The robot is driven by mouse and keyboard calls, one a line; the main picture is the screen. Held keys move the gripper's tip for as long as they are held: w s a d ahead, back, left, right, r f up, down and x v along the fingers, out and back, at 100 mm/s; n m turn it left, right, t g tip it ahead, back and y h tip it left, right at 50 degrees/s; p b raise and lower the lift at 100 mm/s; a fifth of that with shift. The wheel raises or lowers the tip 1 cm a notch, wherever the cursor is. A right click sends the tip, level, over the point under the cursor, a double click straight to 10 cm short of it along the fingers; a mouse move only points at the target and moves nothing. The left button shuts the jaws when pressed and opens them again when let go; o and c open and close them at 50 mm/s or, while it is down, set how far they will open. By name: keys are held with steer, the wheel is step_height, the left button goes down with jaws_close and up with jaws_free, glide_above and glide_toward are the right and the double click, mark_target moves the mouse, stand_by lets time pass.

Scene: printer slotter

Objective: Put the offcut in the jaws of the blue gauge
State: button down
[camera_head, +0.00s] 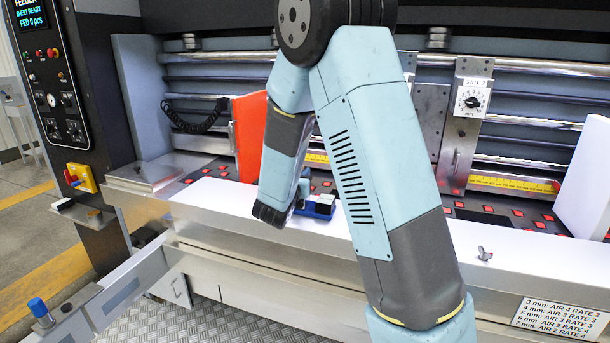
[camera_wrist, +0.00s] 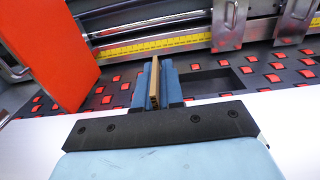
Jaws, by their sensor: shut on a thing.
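In the wrist view my gripper (camera_wrist: 154,84) is shut on the offcut (camera_wrist: 154,82), a thin brown strip standing on edge between the two blue fingers. Its far end points toward the machine bed. In the head view a small blue block, which looks like the blue gauge (camera_head: 319,207), sits on the white ledge behind my arm. My arm hides part of it and most of the gripper. I cannot make out the gauge's jaws, or tell the gauge apart from the fingers in the wrist view.
An orange-red plate (camera_head: 249,136) stands upright left of my arm, and also at left in the wrist view (camera_wrist: 45,50). The dark bed carries red pads and a yellow scale (camera_head: 512,184). A small metal wing-shaped part (camera_head: 485,254) lies on the ledge at right, with clear white surface around it.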

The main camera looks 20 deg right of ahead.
steer(key=c, duration=1.3)
jaws_free()
steer(key=shift+f, duration=0.1)
steer(key=shift+o, duration=0.2)
steer(key=v, duration=1.2)
steer(key=s+d+r+m+g, duration=0.3)
steer(key=s+d+m+g, duration=0.3)
steer(key=s+d+m, duration=0.15)
steer(key=s+d+r+m+g, duration=0.2)
steer(key=s+d+m+g, duration=0.3)
steer(key=s+d+m, duration=0.25)
steer(key=s+a+r+m+t+y, duration=0.1)
steer(key=s+a+r+m+y, duration=0.2)
steer(key=s+m+y, duration=0.2)
steer(key=s+a+r+m+y, duration=0.3)
steer(key=s+a+m+y, duration=0.1)
steer(key=s+m, duration=0.3)
steer(key=shift+a+r+m+t+y, duration=0.25)
steer(key=shift+r+m+t+y, duration=0.15)
steer(key=shift+m+y, duration=0.45)
